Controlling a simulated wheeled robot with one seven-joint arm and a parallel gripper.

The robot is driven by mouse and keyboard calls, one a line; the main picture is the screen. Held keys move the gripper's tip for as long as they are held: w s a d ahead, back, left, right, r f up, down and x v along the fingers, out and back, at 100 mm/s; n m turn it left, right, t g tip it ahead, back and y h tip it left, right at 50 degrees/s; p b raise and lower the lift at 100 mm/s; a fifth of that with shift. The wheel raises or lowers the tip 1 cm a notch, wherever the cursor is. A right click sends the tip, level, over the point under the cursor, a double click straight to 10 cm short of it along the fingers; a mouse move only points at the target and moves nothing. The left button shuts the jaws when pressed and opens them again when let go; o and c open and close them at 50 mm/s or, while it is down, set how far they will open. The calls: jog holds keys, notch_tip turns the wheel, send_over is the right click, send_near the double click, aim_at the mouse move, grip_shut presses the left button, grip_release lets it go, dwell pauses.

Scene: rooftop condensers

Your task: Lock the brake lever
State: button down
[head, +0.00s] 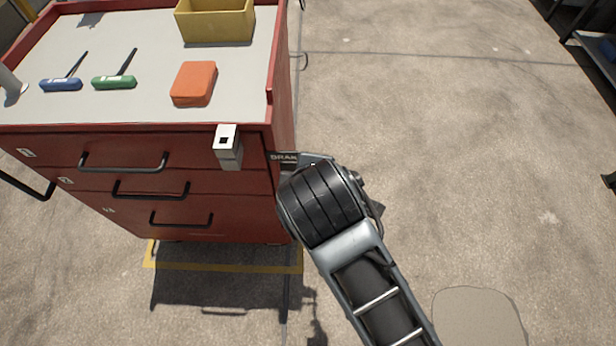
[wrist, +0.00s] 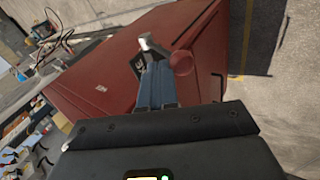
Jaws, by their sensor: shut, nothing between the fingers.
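The red tool cart (head: 60,145) stands at the left of the head view, and its red panel (wrist: 110,65) fills much of the wrist view. A dark label reading "BRAK" (head: 283,157) shows at the cart's right front corner, partly covered by my arm. In the wrist view a round red knob (wrist: 182,62) is just right of my gripper's fingertips (wrist: 152,68); it looks like the brake lever's knob. A pale metal piece (wrist: 148,42) shows just beyond the tips. My fingers are shut and empty; I cannot tell whether they touch the lever. In the head view my arm hides the lever and fingers.
On the cart top are an orange box (head: 194,83), a yellow bin (head: 215,22) and blue (head: 61,84) and green (head: 114,82) handled tools. A grey-white fitting (head: 228,148) sticks out from the cart's front. Drawer handles (head: 123,162) protrude. The concrete floor (head: 450,130) at right is open.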

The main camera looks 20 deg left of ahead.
jog(key=s+f+t+y+b, duration=0.1)
jog(key=s+f+t+b, duration=0.2)
jog(key=b, duration=1.2)
notch_tip(320, 180, down, 2)
jog(key=shift+d+f, duration=0.2)
jog(key=shift+d, duration=0.2)
jog(key=shift+s, duration=0.1)
jog(key=shift+s+f+b, duration=0.1)
jog(key=shift+f+b, duration=0.2)
jog(key=shift+b, duration=0.1)
jog(key=p+v, duration=0.1)
jog(key=v, duration=0.7)
jog(key=shift+r, duration=0.2)
